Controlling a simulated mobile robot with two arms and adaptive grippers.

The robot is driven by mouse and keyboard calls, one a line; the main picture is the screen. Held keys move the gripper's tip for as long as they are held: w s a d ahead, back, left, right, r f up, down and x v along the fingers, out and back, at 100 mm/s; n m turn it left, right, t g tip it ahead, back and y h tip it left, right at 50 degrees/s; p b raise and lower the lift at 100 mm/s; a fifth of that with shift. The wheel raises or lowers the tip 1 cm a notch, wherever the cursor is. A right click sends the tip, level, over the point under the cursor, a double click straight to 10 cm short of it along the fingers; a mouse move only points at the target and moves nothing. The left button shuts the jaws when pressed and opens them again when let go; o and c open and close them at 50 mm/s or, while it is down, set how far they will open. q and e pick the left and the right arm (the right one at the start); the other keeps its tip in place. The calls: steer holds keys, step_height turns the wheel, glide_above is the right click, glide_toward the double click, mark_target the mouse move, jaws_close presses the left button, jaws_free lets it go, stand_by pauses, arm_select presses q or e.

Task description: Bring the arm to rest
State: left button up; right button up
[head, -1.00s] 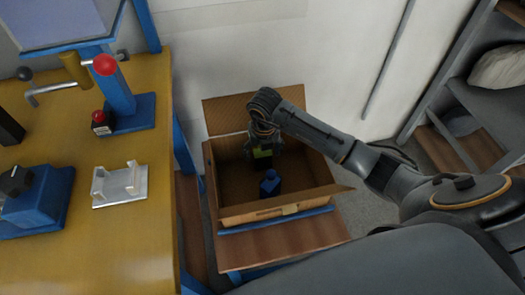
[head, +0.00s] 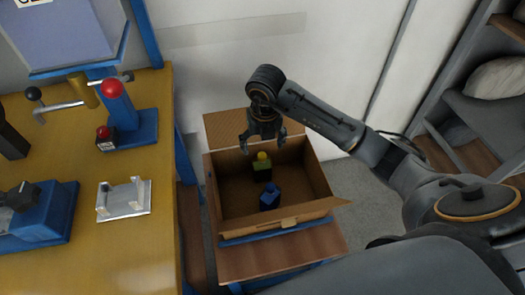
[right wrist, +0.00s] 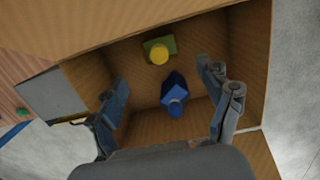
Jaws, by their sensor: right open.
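My right gripper (head: 262,145) is open and empty above the back part of an open cardboard box (head: 280,219). In the right wrist view its two fingers (right wrist: 168,105) are spread wide over the box, with nothing between them. Inside the box are a small green part with a yellow top (head: 262,163) and a dark blue part (head: 270,197). Both also show in the right wrist view, the green and yellow part (right wrist: 160,50) and the blue part (right wrist: 174,93), apart from the fingers. My left gripper is not in view.
The box stands on a low brown bench (head: 270,260). A yellow worktable (head: 110,255) on the left carries a metal bracket (head: 124,199), a blue fixture (head: 40,220) and a blue press with a red knob (head: 118,105). Grey shelves (head: 470,110) stand at the right.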

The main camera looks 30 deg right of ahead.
steer(key=shift+r, duration=0.45)
